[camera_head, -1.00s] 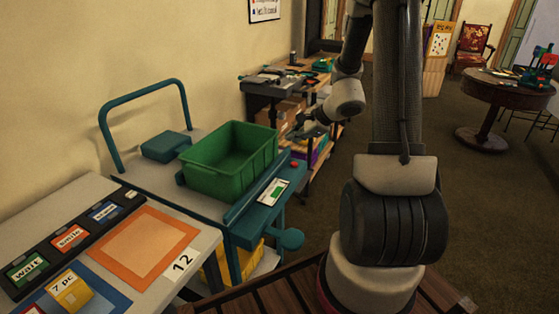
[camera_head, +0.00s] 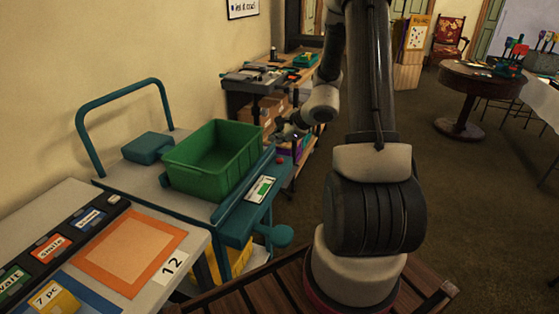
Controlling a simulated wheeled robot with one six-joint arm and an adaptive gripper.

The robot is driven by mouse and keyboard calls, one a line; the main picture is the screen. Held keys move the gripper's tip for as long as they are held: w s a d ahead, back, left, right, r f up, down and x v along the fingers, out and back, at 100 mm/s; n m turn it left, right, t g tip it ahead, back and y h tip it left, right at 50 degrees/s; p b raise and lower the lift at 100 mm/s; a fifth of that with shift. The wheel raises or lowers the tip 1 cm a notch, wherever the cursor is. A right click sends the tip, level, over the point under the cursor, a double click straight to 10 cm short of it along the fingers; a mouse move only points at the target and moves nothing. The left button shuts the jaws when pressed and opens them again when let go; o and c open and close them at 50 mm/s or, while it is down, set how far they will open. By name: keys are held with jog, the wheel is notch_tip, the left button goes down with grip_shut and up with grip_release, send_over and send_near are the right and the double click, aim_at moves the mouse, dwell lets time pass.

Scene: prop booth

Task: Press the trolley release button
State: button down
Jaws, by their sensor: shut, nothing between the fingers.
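The teal trolley (camera_head: 122,182) stands at left centre in the head view, with a U-shaped handle at its left end. A small red button (camera_head: 280,160) sits on its right end, near the far corner. My gripper (camera_head: 284,134) is shut and empty. In the picture it is just above the button, with a gap between them. Its fingertips are small and dark, and the exact distance in depth cannot be told.
A green crate (camera_head: 183,180) and a teal box (camera_head: 147,146) stand on the trolley. A label plate (camera_head: 261,189) and a round teal knob (camera_head: 283,236) are at its near right. A grey table (camera_head: 187,258) is in front; a cluttered bench (camera_head: 240,84) stands behind.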

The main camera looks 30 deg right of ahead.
aim_at(280, 161)
jog(key=shift+f, duration=2.55)
jog(key=shift+f, duration=0.1)
jog(key=shift+f, duration=0.25)
jog(key=shift+s+f, duration=0.15)
jog(key=shift+f, duration=0.15)
